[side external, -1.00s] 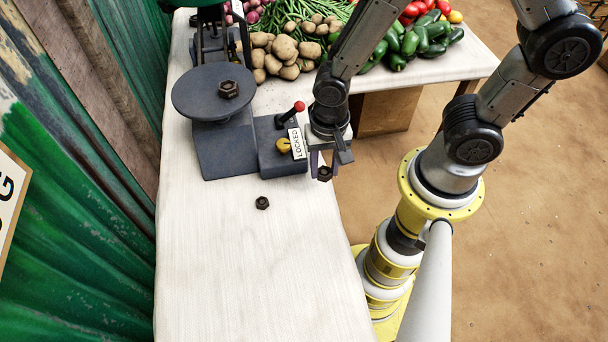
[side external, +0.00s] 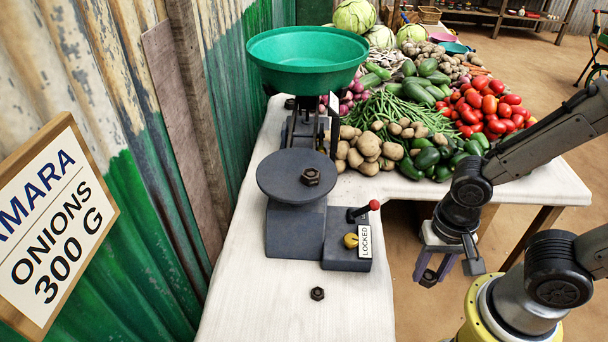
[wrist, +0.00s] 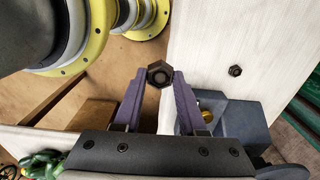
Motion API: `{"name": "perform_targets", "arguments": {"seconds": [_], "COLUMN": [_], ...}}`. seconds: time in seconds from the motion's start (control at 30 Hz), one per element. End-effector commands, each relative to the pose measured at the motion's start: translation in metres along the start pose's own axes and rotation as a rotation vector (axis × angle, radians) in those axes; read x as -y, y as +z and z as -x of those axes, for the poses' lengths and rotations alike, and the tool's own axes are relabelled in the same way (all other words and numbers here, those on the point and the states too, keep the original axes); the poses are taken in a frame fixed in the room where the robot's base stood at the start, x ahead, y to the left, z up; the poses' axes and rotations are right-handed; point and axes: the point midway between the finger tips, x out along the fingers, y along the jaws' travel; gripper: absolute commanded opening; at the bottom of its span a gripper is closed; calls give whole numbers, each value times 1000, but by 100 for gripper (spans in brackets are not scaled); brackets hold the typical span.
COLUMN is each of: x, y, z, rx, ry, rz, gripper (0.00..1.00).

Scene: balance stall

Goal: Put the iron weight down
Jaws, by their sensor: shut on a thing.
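My gripper (side external: 440,268) is shut on a dark hexagonal iron weight (side external: 429,278). In the side view it hangs right of the table's front edge, apart from the scale. In the wrist view the held weight (wrist: 160,74) sits between the two purple fingertips (wrist: 160,84), in line with the table edge. A second weight (side external: 317,293) lies on the bare white table (side external: 260,315); it also shows in the wrist view (wrist: 235,71). A third weight (side external: 310,176) rests on the scale's round dark plate (side external: 275,182).
The dark scale carries a green pan (side external: 308,75) and a lever with a red knob (side external: 374,205) beside a LOCKED label (side external: 364,242). Vegetables crowd the far table. A sign (side external: 60,225) reads "ONIONS 300 G". The table around the loose weight is clear.

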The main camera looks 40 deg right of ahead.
Motion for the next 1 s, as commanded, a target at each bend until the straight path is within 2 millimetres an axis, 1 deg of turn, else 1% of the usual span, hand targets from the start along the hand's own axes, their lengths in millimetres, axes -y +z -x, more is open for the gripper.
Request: {"name": "perform_targets", "arguments": {"seconds": [0.03,0.17,0.4,0.5,0.6,0.7,0.8,0.87,1.0], "x": [13,46,114,137,157,170,178,181,191], "y": [-7,-25,-68,-87,-103,-116,-124,-127,-136], "z": [12,46,125,156,179,192,196,197,186], "rx": [-3,-3,-3,-3,-2,0,1,0,2], "ry": [-7,-6,-5,-5,-3,-1,1,0,4], "rz": [5,20,30,26,19,8,0,-3,-12], "gripper": [0,0,0,0,0,0,0,0,0]}}
